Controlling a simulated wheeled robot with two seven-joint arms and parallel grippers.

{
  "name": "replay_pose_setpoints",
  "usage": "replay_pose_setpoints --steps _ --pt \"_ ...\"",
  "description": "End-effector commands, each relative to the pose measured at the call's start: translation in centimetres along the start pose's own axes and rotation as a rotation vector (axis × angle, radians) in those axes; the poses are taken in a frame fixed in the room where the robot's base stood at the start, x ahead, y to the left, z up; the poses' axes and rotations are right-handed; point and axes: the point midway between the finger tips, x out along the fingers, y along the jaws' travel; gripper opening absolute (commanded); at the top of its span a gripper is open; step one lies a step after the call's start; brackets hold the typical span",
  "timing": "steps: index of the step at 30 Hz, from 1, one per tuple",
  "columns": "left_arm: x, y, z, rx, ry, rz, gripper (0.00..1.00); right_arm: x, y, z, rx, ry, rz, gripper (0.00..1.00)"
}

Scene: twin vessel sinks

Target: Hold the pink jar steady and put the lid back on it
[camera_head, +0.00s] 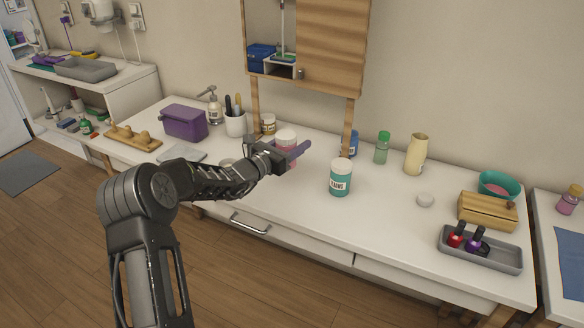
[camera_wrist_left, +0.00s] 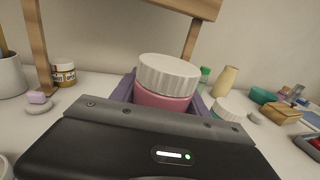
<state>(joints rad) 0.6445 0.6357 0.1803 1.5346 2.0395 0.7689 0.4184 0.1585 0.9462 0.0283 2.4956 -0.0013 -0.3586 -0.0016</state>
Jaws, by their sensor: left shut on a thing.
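The pink jar (camera_head: 289,161) stands on the white counter in the middle of the head view, partly hidden by my left gripper. A white ribbed lid (camera_head: 286,135) sits on top of it. In the left wrist view the lid (camera_wrist_left: 168,75) rests level over the pink body (camera_wrist_left: 161,100); I cannot tell whether it is fully tightened. My left gripper (camera_head: 295,150) is shut on the jar, with its purple fingers along the jar's sides below the lid. My right gripper is not in view.
A teal jar with a white lid (camera_head: 340,178) stands just right of my left gripper. A small white round piece (camera_head: 425,200) lies farther right. Behind are a blue-capped bottle (camera_head: 350,144), a green bottle (camera_head: 382,148) and a wooden post (camera_head: 348,125).

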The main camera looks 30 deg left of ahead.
Motion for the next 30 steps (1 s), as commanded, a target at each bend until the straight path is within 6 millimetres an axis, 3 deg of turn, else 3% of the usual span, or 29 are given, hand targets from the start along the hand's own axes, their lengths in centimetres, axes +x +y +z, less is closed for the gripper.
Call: replay_pose_setpoints --steps 3,6,16,24,30 --pt "0.0 0.0 -2.0 -0.002 0.001 0.0 0.0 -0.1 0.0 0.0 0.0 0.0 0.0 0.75" --pt "0.1 0.0 -2.8 0.001 -0.002 0.0 0.0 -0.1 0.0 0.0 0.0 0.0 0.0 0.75" --pt "0.0 0.0 -3.0 0.001 -0.001 0.0 0.0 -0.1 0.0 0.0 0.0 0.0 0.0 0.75" --pt "0.1 0.0 -6.2 -0.001 0.0 0.0 0.0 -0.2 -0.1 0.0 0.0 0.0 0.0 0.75" --pt "0.1 0.0 -6.6 0.001 -0.002 0.0 0.0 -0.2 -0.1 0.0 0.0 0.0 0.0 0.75"
